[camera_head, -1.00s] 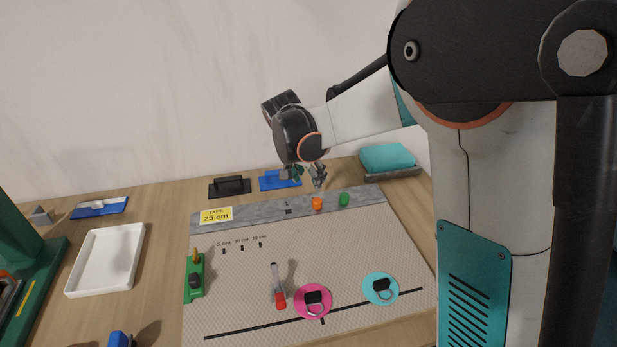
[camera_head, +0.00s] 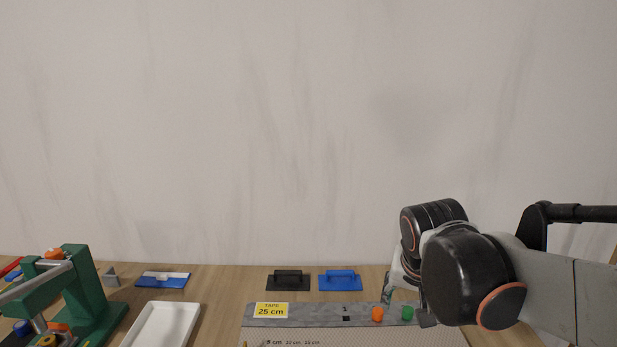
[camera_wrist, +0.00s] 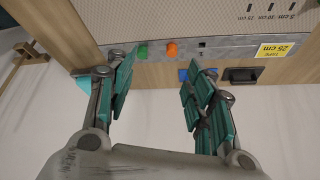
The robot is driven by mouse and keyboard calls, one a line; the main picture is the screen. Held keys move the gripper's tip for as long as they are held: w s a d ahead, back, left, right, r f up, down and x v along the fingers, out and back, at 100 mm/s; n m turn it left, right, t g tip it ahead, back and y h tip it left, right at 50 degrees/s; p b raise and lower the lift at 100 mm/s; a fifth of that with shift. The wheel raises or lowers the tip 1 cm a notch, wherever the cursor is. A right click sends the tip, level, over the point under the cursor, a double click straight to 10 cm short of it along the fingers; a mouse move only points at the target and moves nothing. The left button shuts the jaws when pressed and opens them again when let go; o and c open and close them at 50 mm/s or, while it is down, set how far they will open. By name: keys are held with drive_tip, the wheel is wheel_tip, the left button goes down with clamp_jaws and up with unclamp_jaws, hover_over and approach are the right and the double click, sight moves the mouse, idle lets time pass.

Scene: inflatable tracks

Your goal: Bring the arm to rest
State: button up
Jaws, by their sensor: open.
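My gripper (camera_wrist: 155,95) is open in the wrist view, with its two teal-padded fingers apart and nothing between them. In the head view my arm reaches in from the right, and my gripper (camera_head: 405,300) hangs near the back right of the work mat (camera_head: 300,322), partly hidden by my wrist. The orange piece (camera_wrist: 172,50) and the green piece (camera_wrist: 143,51) lie beyond the fingertips in the wrist view. They also show in the head view, the orange one (camera_head: 377,314) left of the green one (camera_head: 407,313).
A black float (camera_head: 288,281) and a blue float (camera_head: 340,281) lie behind the mat. A white tray (camera_head: 165,328) and a green machine (camera_head: 85,290) stand at left. A blue-based trowel (camera_head: 163,280) lies behind the tray. The wall is bare above.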

drive_tip(key=s+f+n+t+y, duration=0.1)
drive_tip(key=s+n, duration=0.3)
drive_tip(key=s, duration=1)
drive_tip(key=shift+s+d+f+t, duration=0.2)
drive_tip(key=shift+d+f+t, duration=0.1)
drive_tip(key=shift+t, duration=0.3)
